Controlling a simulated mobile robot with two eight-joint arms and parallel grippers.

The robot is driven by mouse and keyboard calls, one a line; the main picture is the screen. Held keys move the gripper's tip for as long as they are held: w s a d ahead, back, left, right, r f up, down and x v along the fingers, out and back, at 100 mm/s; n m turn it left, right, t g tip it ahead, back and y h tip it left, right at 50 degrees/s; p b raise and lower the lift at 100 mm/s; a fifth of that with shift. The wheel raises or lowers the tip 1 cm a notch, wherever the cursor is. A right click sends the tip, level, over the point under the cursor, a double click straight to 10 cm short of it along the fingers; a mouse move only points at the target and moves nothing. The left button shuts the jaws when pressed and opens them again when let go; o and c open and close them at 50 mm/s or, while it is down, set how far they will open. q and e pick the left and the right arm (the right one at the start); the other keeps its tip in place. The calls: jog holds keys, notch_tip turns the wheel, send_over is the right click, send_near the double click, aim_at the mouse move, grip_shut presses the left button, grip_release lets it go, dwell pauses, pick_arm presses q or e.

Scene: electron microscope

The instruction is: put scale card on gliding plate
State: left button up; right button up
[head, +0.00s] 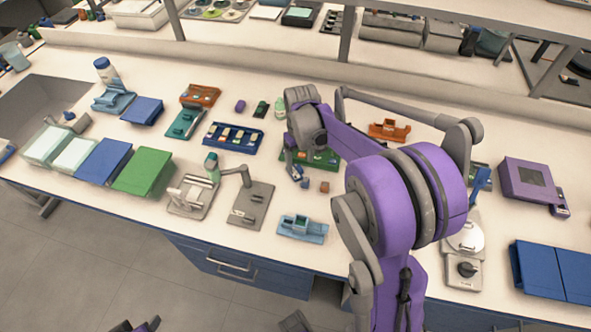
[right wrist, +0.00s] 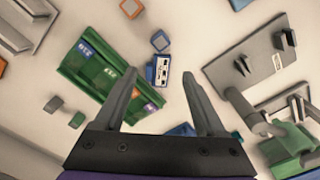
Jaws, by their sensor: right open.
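A small blue-edged card with a white printed face, which looks like the scale card (right wrist: 162,70), lies on the bench beside the green tray. It also shows in the head view (head: 296,173), just below my right gripper. My right gripper (right wrist: 161,76) is open, its fingers on either side of the card in the picture, with nothing held. A flat grey plate with small clips and an arm, possibly the gliding plate (head: 250,205), lies left of the card in the head view. It is at the right in the right wrist view (right wrist: 245,68). A dark, purple-marked part, perhaps my left gripper, barely shows at the head view's bottom edge.
The green tray (right wrist: 88,62) with labelled slots lies beside the card. Small orange and blue blocks (head: 325,187) are close by. A blue tray (head: 232,137), a light-blue holder (head: 302,229) and a grey device (head: 190,196) stand around. Bare bench separates card and plate.

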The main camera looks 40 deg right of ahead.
aim_at(298, 178)
notch_tip(298, 178, down, 7)
jog(key=shift+w+a+r, duration=0.1)
jog(key=shift+a+r, duration=0.05)
jog(key=shift+c, duration=0.3)
grip_shut()
